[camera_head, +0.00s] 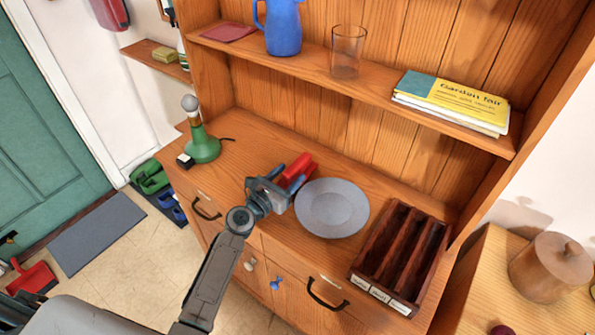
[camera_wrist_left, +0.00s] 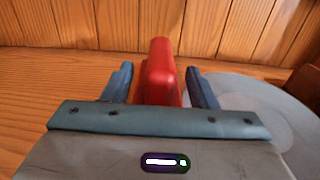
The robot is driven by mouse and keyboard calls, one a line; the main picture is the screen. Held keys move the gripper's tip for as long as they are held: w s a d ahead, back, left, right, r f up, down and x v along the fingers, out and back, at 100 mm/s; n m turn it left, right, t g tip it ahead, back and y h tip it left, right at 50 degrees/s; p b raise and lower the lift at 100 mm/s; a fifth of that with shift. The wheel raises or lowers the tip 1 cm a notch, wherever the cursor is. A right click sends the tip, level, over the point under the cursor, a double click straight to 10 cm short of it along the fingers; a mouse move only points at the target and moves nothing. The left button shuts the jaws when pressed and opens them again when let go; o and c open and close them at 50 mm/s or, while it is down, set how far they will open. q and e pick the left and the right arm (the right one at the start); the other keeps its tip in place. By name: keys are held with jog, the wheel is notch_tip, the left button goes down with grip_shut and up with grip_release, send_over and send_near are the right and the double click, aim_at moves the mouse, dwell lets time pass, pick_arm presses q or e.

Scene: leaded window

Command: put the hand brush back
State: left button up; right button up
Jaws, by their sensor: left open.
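A red object (camera_head: 301,166), which looks like the hand brush, lies on the wooden dresser top (camera_head: 250,132), left of a grey plate. My left gripper (camera_head: 288,176) is at it from the front, with its blue fingers apart. In the left wrist view the red end (camera_wrist_left: 161,72) stands between the two fingertips (camera_wrist_left: 160,88), with a narrow gap visible at the right finger. The gripper body hides the near part of the object, and no bristles show. My right gripper is not in view.
The grey plate (camera_head: 332,208) is close to the right of the gripper. A shelf (camera_head: 380,88) overhangs behind. A red dustpan (camera_head: 34,279) is on the floor at left.

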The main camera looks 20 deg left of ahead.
pick_arm(q)
jog(key=shift+x, duration=0.8)
jog(key=c, duration=1.1)
